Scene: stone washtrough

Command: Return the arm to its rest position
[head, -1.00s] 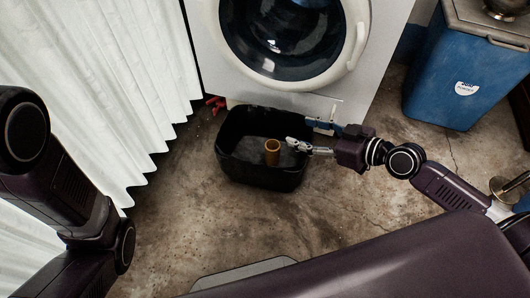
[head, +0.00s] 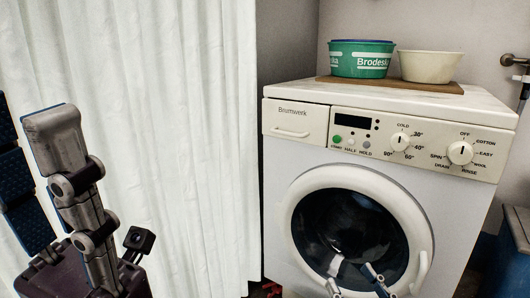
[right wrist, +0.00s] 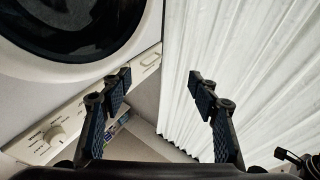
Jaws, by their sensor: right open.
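My right gripper (head: 358,277) shows only its fingertips at the bottom edge of the head view, in front of the washing machine's round door (head: 350,232). Its fingers are apart. In the right wrist view, the right gripper (right wrist: 160,82) is open and empty. Its fingers point toward the gap between the machine and the white curtain. My left gripper (head: 28,130) stands large and upright at the left of the head view, in front of the curtain. Its fingers look apart, with nothing visible between them. The rest of my right arm is out of the head view.
The white washing machine (head: 290,165) carries a wooden board (head: 390,84) with a green tub (head: 361,58) and a cream bowl (head: 430,66). The white curtain (head: 180,140) hangs at the left. A blue bin (head: 490,255) shows at the lower right, and a tap (head: 515,60) above it.

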